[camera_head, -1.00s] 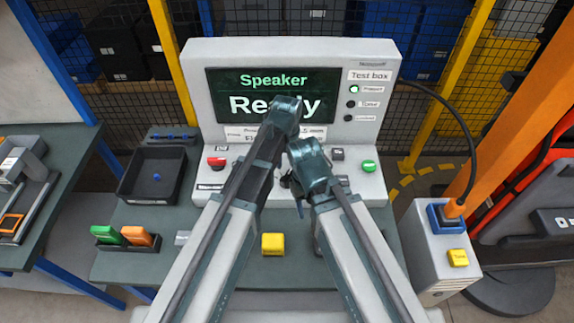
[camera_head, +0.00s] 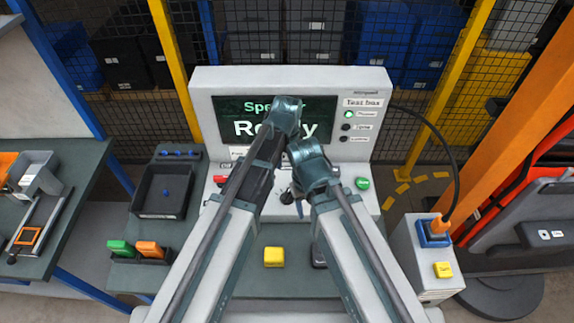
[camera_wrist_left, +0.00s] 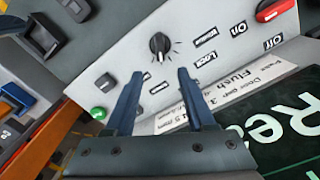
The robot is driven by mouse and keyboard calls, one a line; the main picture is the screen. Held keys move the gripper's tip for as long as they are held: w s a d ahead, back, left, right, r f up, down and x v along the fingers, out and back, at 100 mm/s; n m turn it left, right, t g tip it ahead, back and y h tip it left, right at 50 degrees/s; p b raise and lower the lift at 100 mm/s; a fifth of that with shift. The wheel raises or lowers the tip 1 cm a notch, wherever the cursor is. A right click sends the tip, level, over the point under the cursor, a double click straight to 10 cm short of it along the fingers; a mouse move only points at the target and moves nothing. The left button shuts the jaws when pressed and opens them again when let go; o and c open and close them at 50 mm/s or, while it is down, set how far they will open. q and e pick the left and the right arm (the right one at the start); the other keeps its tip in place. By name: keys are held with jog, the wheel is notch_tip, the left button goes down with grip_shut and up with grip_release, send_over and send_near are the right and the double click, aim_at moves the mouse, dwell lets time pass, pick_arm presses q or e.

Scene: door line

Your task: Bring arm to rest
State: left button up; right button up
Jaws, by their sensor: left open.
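Both of my arms reach up the middle of the head view, folded in front of the test box (camera_head: 202,100). My left gripper (camera_head: 292,195) is largely hidden behind the arm links, low in front of the box's panel. In the left wrist view my left gripper (camera_wrist_left: 158,82) is open with nothing between its fingers. Beyond the fingertips are a black knob (camera_wrist_left: 159,45) and the printed panel, apart from them as far as I can tell. My right arm (camera_head: 312,165) shows, but its gripper is hidden.
The screen (camera_head: 322,112) reads "Ready". A black tray (camera_head: 163,205), green block (camera_head: 121,248), orange block (camera_head: 150,250) and yellow button (camera_head: 274,257) are on the bench. A grey pedestal (camera_head: 418,265) with a cabled plug stands right. A side table (camera_head: 75,205) stands left.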

pick_arm(q)
jog(key=s+a+f+n+b, duration=0.1)
jog(key=s+a+f+b, duration=0.2)
jog(key=s, duration=0.4)
jog(key=s+a+f+n+y+b, duration=0.1)
jog(key=s+a+f+b, duration=0.1)
jog(key=s+f+b, duration=0.4)
jog(key=shift+s+a, duration=0.4)
jog(key=shift+s, duration=0.7)
dwell(0.5)
